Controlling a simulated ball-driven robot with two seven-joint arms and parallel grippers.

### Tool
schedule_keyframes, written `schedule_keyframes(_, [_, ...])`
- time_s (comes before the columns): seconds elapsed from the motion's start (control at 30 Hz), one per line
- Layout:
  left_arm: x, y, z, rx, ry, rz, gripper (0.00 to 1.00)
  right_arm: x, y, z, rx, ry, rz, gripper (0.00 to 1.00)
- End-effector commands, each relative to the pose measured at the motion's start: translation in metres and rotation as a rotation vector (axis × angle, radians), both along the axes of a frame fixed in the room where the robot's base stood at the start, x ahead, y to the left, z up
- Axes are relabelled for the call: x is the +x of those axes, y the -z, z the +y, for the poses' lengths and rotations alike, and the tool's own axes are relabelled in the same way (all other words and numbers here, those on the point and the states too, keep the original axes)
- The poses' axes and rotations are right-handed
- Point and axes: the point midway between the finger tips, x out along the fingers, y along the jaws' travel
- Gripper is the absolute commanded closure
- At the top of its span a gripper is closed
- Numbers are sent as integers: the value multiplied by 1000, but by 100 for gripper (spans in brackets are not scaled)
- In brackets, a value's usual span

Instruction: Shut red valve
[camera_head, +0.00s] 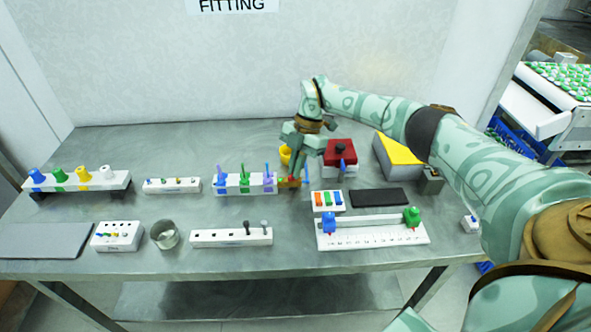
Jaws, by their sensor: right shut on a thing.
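My right gripper (296,168) reaches down from the right arm just right of the rack of colored valves or pegs. It is shut on a small red part, seemingly the red valve (292,182), beside a small orange-brown block at the right end of the white and purple rack (234,185). The fingers cover part of it, so the handle's angle is hard to tell. A yellow cup-like part (285,155) is behind the fingers. My left gripper is not in view.
A red box with a black knob (339,148) stands close right of the gripper, with a yellow-topped box (398,155) further right. In front are a white tray with colored blocks (327,202), a black pad (378,198) and a ruled white rail (372,234).

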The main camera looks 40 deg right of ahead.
Motion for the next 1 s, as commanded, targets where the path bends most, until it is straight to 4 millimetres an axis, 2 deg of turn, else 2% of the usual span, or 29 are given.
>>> schedule_keyframes(0.6, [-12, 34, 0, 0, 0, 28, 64, 7, 0, 3, -2, -553, -5, 100])
schedule_keyframes(1.0, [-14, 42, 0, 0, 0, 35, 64, 7, -1, 4, -2, -746, -5, 100])
